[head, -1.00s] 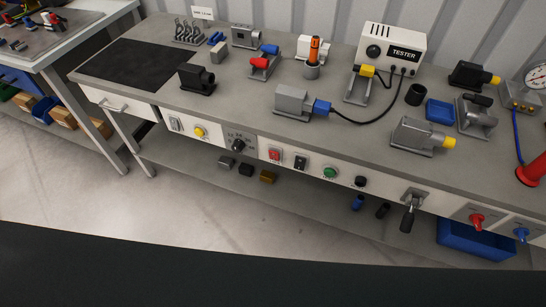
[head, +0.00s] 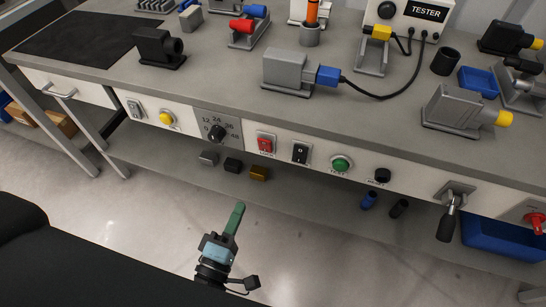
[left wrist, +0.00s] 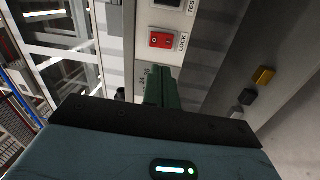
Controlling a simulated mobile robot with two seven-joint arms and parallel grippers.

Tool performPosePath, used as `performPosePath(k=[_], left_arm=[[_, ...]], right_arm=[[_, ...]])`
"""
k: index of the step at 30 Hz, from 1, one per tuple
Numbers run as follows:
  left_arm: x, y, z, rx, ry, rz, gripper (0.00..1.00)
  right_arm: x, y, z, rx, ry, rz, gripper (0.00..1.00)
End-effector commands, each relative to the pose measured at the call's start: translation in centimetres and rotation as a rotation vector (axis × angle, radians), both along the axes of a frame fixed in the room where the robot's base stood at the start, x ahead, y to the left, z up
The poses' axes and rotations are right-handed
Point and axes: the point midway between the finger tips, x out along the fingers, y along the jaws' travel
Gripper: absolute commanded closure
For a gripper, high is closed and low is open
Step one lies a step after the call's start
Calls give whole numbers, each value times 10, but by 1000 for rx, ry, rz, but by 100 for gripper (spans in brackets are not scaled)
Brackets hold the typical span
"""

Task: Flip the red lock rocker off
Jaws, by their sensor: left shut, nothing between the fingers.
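The red lock rocker (head: 265,145) sits in a light plate on the white front panel of the bench. It also shows in the left wrist view (left wrist: 162,40), beside the word LOCK. My left gripper (head: 238,208) is shut and empty, with green fingers, in front of the bench and below the panel in the head view. In the left wrist view its fingers (left wrist: 161,86) point toward the panel, just short of the rocker in the picture, and they cover part of the dial's markings. The rocker's tilt is too small to tell. My right gripper is not in view.
A lever (head: 447,220) sticks out farther right. Small blocks (head: 232,165) lie on the lower shelf.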

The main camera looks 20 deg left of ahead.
Motion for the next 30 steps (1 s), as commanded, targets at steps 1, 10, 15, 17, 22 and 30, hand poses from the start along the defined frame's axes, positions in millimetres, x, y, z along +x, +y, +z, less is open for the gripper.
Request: performPosePath(k=[1, 10, 15, 17, 22, 30], left_arm=[[4, 0, -2, -34, -14, 8, 100], [10, 3, 4, -94, -43, 23, 100], [10, 3, 4, -92, -42, 23, 100], [12, 3, 5, -91, -42, 23, 100], [27, 3, 7, -89, -44, 24, 100], [75, 1, 16, -90, -44, 24, 100]], right_arm=[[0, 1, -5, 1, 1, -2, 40], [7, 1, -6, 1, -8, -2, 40], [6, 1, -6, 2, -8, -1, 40], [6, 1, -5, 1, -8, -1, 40], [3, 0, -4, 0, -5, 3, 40], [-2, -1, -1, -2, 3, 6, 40]])
